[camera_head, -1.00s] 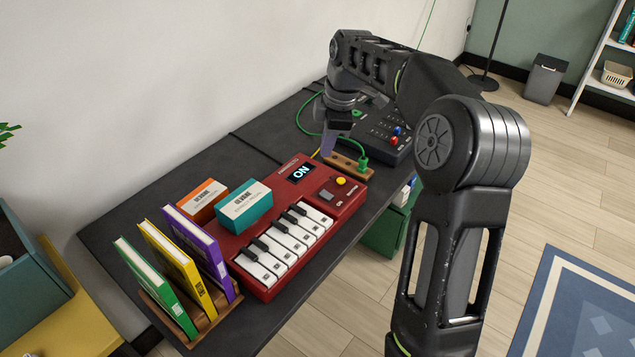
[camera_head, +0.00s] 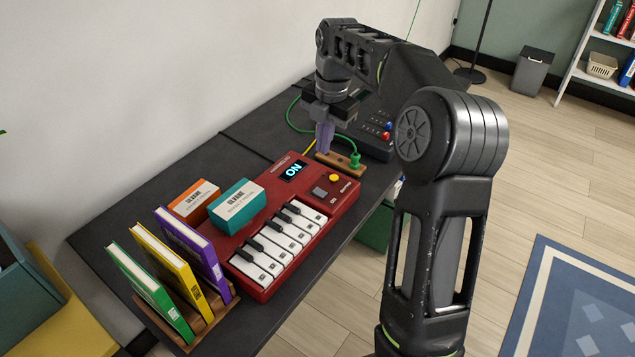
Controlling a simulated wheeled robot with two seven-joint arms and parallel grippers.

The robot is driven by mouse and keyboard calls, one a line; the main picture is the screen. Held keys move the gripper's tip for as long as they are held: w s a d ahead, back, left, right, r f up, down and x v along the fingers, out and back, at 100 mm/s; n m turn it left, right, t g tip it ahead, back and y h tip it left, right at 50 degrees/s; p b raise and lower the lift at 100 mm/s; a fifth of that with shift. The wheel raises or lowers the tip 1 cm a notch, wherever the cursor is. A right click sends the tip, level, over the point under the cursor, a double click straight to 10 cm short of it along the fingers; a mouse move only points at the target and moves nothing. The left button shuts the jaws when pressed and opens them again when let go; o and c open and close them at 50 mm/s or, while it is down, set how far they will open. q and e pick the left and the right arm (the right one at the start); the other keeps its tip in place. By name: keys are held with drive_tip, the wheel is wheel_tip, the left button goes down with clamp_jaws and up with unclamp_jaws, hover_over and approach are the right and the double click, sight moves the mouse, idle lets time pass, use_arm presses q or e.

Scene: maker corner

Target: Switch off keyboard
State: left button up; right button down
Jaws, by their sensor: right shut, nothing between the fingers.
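The red keyboard (camera_head: 262,282) lies on the dark bench, with white and black keys along its front. Its small display (camera_head: 293,171) reads ON. A yellow round button (camera_head: 334,178) and a dark grey square switch (camera_head: 319,192) sit on its right part. My right gripper (camera_head: 325,148) is shut and empty, pointing down just behind the keyboard's right end, above the wooden strip (camera_head: 349,167). Its fingertips appear apart from the keyboard. My left gripper is not in view.
Several books stand in a wooden rack at the left. A green cable plugs into the wooden strip. A dark device (camera_head: 375,145) with knobs lies behind.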

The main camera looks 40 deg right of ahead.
sight(316, 191)
drive_tip(key=f, duration=0.4)
drive_tip(key=w+f, duration=0.1)
drive_tip(key=f, duration=0.8)
drive_tip(key=shift+w+a+f+p, duration=0.2)
drive_tip(key=shift+w+a+p, duration=0.05)
drive_tip(key=shift+w+p, duration=0.1)
drive_tip(key=shift+f, duration=0.15)
